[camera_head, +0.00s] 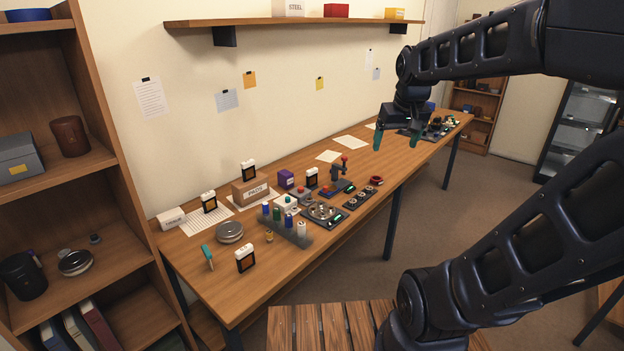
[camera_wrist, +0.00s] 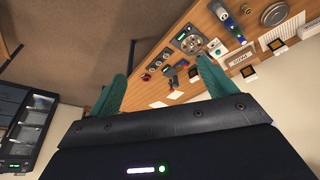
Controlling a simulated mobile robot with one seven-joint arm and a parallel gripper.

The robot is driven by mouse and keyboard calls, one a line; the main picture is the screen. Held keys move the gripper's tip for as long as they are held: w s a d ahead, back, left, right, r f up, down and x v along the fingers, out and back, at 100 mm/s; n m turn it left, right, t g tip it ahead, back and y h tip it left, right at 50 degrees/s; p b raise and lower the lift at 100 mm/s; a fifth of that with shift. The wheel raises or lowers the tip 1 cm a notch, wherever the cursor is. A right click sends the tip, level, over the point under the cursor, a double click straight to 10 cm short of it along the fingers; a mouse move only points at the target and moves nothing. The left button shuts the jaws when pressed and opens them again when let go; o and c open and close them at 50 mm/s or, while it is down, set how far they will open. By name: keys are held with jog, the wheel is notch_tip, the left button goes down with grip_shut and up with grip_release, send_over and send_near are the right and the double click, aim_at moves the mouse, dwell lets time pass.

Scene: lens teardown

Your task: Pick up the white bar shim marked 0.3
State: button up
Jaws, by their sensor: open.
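I cannot make out a white bar shim marked 0.3 in either view; any such marking is too small to read. Several small black-and-white pieces stand on the wooden table (camera_head: 290,240), one near the front left (camera_head: 245,260), another farther back (camera_head: 209,202). I cannot tell whether any of them is a shim. My gripper (camera_head: 397,138) is open and empty, above the far half of the table, well away from these pieces. In the wrist view its two green fingers (camera_wrist: 160,78) are spread apart with nothing between them.
A rack with coloured cylinders (camera_head: 285,228), a round silver tin (camera_head: 229,232), a dark tray with round parts (camera_head: 324,213) and a brown box (camera_head: 251,191) crowd the table's near half. A wall shelf (camera_head: 300,22) hangs above. A bookcase stands left.

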jog(key=w+a+r+n+g, duration=0.1)
jog(key=w+a+n, duration=0.15)
jog(key=w, duration=1.25)
jog(key=n+g, duration=0.3)
jog(key=n, duration=0.1)
send_over(312, 170)
notch_tip(312, 170, down, 30)
jog(key=shift+s+d+f, duration=0.1)
jog(key=shift+d, duration=0.05)
jog(key=shift+f, duration=0.55)
notch_tip(312, 170, down, 5)
jog(key=shift+f, duration=0.15)
jog(key=shift+w+f, duration=0.25)
jog(key=shift+f, duration=1.05)
jog(key=shift+w+f, duration=0.2)
jog(key=shift+f, duration=1.1)
jog(key=c, duration=1.1)
jog(key=shift+r, duration=0.15)
